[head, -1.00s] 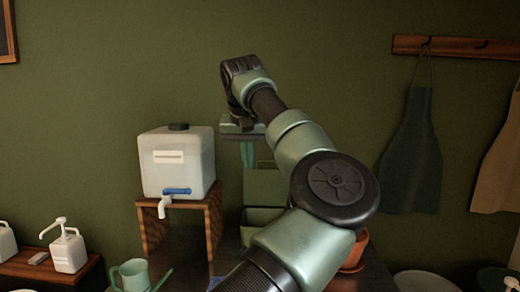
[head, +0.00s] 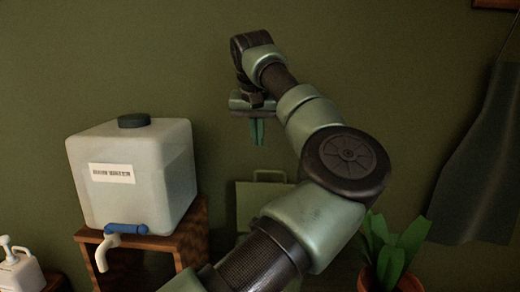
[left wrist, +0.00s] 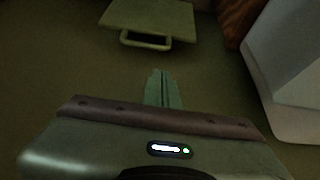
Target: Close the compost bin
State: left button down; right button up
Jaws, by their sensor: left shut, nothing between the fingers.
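The compost bin is the green box whose lid (head: 262,207) stands raised, with a loop handle on its top edge. The lower part of the bin is mostly hidden behind my left arm. In the left wrist view the lid (left wrist: 150,15) and its handle show at the top, apart from my fingers. My left gripper (head: 257,132) points down above the lid's handle, with a gap between them in the picture. Its fingers (left wrist: 162,88) are together and hold nothing. My right gripper is not in view.
A white water container (head: 135,185) with a blue tap stands on a wooden stand (head: 190,238) to the left. A potted plant (head: 392,250) is at the right. A dark apron (head: 480,165) hangs on the wall. A white pump bottle (head: 18,270) is at the lower left.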

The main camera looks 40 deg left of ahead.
pick_arm(q)
jog(key=p+x, duration=0.2)
jog(key=x, duration=0.5)
jog(key=shift+a+f, duration=0.1)
jog(key=shift+f, duration=0.35)
jog(key=shift+a+f, duration=0.1)
jog(key=shift+f, duration=0.4)
jog(key=shift+w, duration=0.1)
